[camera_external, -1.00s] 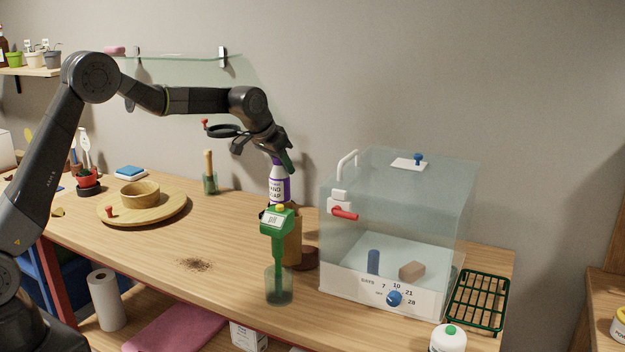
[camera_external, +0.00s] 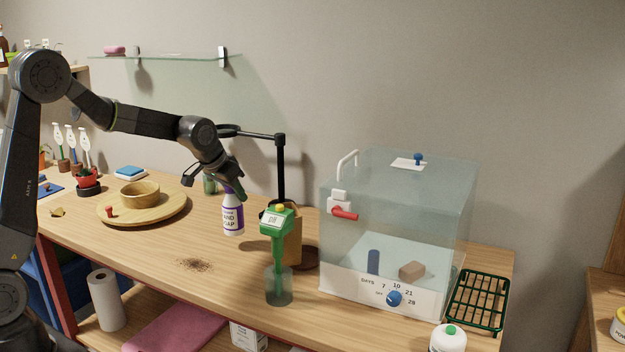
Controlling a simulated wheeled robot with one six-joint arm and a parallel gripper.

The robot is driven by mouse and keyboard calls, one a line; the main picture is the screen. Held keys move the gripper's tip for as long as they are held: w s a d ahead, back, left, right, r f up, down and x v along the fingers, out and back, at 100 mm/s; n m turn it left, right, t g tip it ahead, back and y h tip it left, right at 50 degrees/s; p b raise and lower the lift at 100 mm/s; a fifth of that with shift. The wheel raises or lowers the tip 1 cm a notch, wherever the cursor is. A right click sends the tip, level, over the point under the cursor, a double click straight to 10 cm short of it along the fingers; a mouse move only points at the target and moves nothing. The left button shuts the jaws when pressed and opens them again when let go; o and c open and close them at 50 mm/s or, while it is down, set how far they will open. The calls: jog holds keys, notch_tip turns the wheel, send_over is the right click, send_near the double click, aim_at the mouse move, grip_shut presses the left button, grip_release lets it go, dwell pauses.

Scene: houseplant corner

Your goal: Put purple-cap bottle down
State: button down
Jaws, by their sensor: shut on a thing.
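The purple-cap bottle (camera_external: 233,216) is white with a purple label band reading partly "SOAP". My gripper (camera_external: 231,190) is shut on its top and holds it upright, over the middle of the wooden table (camera_external: 225,268). The purple cap is mostly hidden by the gripper's fingers. I cannot tell whether the bottle's base touches the table or hangs just above it.
A green pH meter (camera_external: 276,232) stands in a glass, right of the bottle, before a dark stand (camera_external: 281,170). A clear box (camera_external: 395,230) is further right. A round wooden board (camera_external: 165,213) with a bowl lies left. Spilled soil (camera_external: 195,265) lies in front.

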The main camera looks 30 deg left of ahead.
aim_at(236, 204)
jog(key=shift+f, duration=2.05)
jog(key=shift+f, duration=0.25)
jog(key=c, duration=1.1)
grip_release()
jog(key=shift+o, duration=0.2)
jog(key=shift+r, duration=0.1)
jog(key=shift+r, duration=0.2)
jog(key=v, duration=1.2)
jog(key=shift+b, duration=0.3)
